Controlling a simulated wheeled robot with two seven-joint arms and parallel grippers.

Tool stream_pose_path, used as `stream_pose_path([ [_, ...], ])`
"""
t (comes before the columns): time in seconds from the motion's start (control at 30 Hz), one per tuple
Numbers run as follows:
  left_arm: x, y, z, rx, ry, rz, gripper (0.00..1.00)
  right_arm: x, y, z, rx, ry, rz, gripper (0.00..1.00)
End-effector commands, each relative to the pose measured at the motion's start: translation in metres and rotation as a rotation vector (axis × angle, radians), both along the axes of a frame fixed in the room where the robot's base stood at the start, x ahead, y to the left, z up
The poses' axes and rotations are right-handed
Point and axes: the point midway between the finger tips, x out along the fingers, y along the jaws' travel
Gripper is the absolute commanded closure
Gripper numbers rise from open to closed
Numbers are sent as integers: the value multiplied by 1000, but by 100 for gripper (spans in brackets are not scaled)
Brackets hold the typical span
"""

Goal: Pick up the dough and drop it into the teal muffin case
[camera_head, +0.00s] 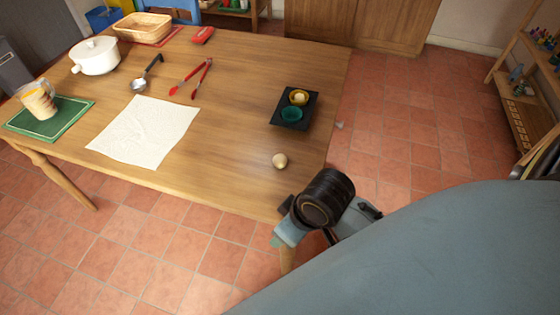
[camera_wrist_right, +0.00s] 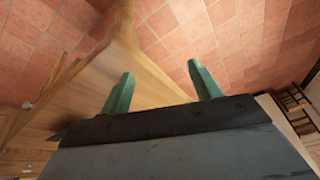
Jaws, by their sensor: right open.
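The dough (camera_head: 280,161) is a small pale ball on the wooden table near its right front corner. The teal muffin case (camera_head: 291,113) sits on a dark tray (camera_head: 275,119) behind the dough. A yellow case (camera_head: 299,97) with a pale ball in it stands on the same tray. My right gripper is by the table's front right corner, mostly hidden behind its own wrist in the head view. In the right wrist view its two green fingers (camera_wrist_right: 161,88) are apart with nothing between them. My left gripper is not in view.
The table (camera_head: 235,85) also holds a white cloth (camera_head: 145,129), red tongs (camera_head: 190,77), a ladle (camera_head: 147,74), a white pot (camera_head: 95,56), a basket (camera_head: 142,28) and a jug (camera_head: 38,101) on a green mat. Bare wood surrounds the dough.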

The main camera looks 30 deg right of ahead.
Motion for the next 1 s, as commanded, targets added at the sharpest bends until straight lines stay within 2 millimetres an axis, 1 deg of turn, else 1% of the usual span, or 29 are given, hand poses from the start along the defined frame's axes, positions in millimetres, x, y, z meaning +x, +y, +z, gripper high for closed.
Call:
stream_pose_path([
  [0.03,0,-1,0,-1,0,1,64,10,3,0,2,1,22,38],
  [0.17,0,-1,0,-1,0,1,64,32,10,0,8,19,77,38],
  [0.23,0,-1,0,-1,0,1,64,47,12,1,6,32,109,38],
  [0.37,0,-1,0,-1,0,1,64,83,6,6,-19,76,160,38],
  [0.4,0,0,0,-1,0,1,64,95,1,10,-32,94,171,38],
  [0.47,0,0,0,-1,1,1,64,113,-9,16,-56,124,176,38],
  [0.5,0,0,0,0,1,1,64,125,-18,22,-72,144,172,38],
  [0.6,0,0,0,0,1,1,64,153,-43,39,-109,192,145,38],
  [0.7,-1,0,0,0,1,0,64,174,-69,60,-134,230,101,38],
  [0.8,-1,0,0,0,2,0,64,190,-90,78,-147,258,56,38],
  [0.9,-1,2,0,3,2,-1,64,198,-104,91,-151,275,23,38],
  [1.0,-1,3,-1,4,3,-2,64,201,-110,94,-152,287,6,38],
])
